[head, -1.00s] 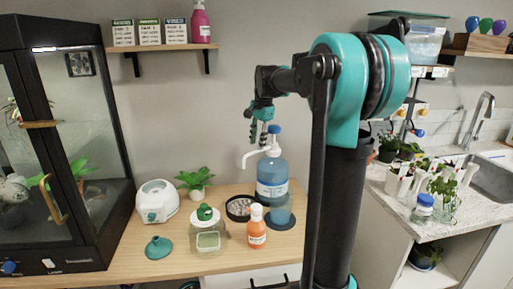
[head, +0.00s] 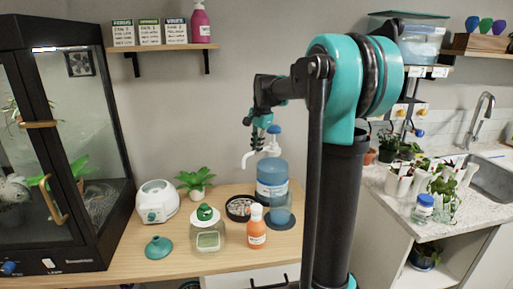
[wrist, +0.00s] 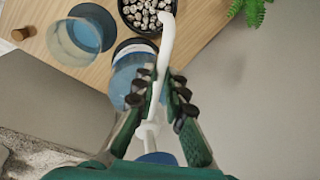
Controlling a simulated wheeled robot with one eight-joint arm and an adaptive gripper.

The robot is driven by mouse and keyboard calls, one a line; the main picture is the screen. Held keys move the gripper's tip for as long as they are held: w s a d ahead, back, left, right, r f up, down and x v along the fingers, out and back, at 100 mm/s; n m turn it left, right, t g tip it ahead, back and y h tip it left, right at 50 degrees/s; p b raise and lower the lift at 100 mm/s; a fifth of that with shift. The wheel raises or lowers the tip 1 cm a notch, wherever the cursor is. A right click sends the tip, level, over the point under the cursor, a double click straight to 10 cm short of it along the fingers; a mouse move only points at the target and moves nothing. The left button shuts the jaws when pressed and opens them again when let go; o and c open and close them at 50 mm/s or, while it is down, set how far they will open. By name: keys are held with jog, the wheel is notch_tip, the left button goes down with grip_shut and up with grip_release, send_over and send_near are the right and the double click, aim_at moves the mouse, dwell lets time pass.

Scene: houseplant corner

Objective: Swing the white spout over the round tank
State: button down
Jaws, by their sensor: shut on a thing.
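The white spout (head: 250,158) sits on the pump of a large blue bottle (head: 271,182) and points left and toward the front. My gripper (head: 257,140) is at the spout, above the bottle. In the wrist view my gripper (wrist: 163,92) is shut on the white spout (wrist: 166,45), with a finger on each side. The round tank (head: 280,214), clear with a blue tint, stands right of the bottle's front. In the wrist view the round tank (wrist: 78,42) is left of the spout, and the spout's tip is not over it.
A dark dish of pebbles (head: 238,208) is below the spout. An orange bottle (head: 256,232), a green-lidded jar (head: 207,230), a white device (head: 157,201) and a teal funnel-like lid (head: 158,248) stand on the wooden table (head: 120,268). A wall shelf (head: 165,47) is above.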

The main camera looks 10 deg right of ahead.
jog(key=shift+s, duration=0.1)
dwell(0.3)
jog(key=s+d+n+g+y, duration=0.1)
jog(key=s+d+n, duration=0.3)
jog(key=d+n, duration=0.4)
jog(key=shift+d+n+g, duration=0.25)
jog(key=shift+n+g, duration=0.25)
jog(key=shift+n, duration=1.5)
jog(key=c, duration=1.6)
grip_release()
jog(key=shift+d, duration=0.1)
jog(key=r, duration=0.4)
jog(key=d+r, duration=0.1)
jog(key=r, duration=0.3)
jog(key=d+r, duration=0.1)
jog(key=r, duration=0.2)
jog(key=shift+d+r, duration=0.15)
jog(key=shift+r, duration=0.25)
